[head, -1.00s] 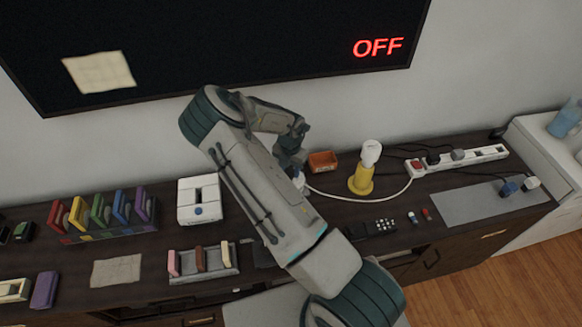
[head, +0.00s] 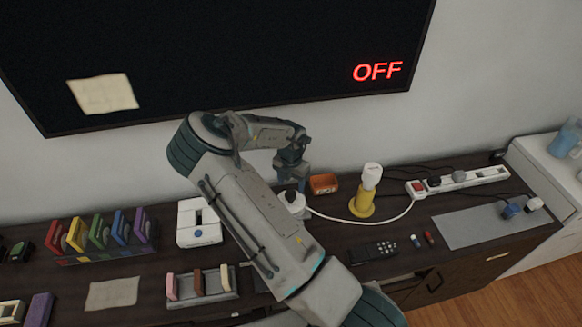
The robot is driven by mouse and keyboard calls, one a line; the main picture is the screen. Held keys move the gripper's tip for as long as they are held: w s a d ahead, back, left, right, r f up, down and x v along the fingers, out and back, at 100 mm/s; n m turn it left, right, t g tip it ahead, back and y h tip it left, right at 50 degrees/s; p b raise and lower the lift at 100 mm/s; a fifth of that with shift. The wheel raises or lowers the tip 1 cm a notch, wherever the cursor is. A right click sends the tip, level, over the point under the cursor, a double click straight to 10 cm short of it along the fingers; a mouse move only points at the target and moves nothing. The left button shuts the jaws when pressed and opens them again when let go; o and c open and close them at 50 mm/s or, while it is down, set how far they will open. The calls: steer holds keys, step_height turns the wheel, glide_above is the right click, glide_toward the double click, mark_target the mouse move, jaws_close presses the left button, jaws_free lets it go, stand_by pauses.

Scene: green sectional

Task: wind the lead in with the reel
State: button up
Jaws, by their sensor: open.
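The reel (head: 296,204) is a small white round body with a dark knob on top, standing on the dark cabinet top and partly hidden behind my arm. The white lead (head: 350,221) runs from the reel in a loose curve to the right, past the yellow-based lamp, up to the red-switch end of the power strip (head: 470,179). My gripper (head: 291,181) is open and points down just above the reel's knob. It is too small to tell whether the fingers touch the knob.
An orange tray (head: 324,183) stands close right of my gripper, and the yellow lamp (head: 362,200) is beyond it. A white box (head: 198,222) is to the left. A remote (head: 374,252) lies in front. The dark screen (head: 230,60) hangs behind.

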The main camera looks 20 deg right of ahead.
step_height(320, 180, up, 9)
steer(key=shift+r, duration=0.2)
stand_by(0.3)
